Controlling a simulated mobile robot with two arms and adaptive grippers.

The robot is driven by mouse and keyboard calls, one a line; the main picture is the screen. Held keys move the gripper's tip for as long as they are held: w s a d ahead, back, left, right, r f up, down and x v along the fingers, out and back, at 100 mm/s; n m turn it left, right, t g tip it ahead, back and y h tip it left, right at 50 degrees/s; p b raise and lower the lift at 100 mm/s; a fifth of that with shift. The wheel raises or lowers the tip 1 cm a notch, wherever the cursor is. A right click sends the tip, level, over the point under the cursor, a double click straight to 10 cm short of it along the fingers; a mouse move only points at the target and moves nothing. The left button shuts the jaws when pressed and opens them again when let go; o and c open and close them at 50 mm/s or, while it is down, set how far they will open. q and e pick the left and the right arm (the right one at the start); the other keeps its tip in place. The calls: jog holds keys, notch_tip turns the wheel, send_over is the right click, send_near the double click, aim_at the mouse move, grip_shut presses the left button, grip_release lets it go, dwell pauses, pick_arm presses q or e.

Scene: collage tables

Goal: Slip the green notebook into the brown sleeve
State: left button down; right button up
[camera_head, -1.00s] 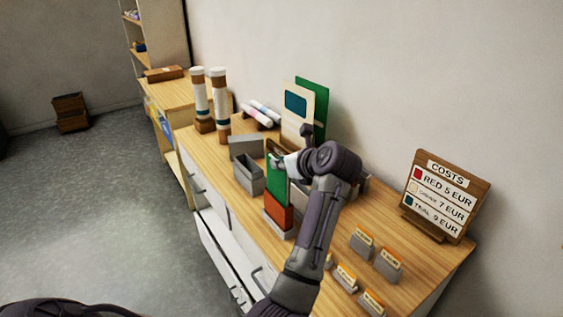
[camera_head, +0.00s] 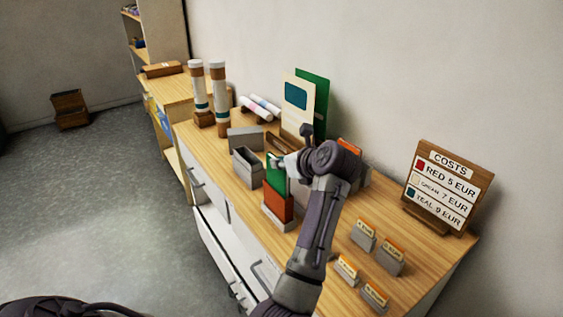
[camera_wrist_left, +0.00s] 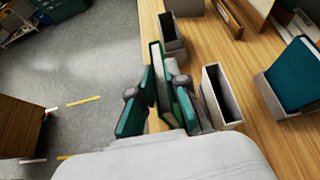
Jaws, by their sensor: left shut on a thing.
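The green notebook (camera_head: 276,172) stands upright at the table's front edge. Its lower part is hidden by the front of the reddish-brown sleeve (camera_head: 278,204), and it appears to be partly inside. The sleeve stands in a low grey holder (camera_head: 279,219). My left gripper (camera_head: 281,161) is shut on the notebook's upper part, above the sleeve. In the left wrist view the notebook (camera_wrist_left: 157,75) is between the fingers of the left gripper (camera_wrist_left: 160,97); the sleeve cannot be made out there. My right gripper is not in view.
A grey open box (camera_head: 247,168) stands just left of the sleeve. Cream and green boards (camera_head: 298,100) stand behind my arm. Several small card holders (camera_head: 365,235) and a price sign (camera_head: 446,187) are to the right. Two upright tubes (camera_head: 218,95) stand at the left.

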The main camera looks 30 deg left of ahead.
aim_at(282, 180)
pick_arm(q)
jog(key=shift+f, duration=0.1)
jog(key=shift+f+b, duration=2.45)
jog(key=shift+f, duration=0.3)
jog(key=c, duration=1.1)
grip_release()
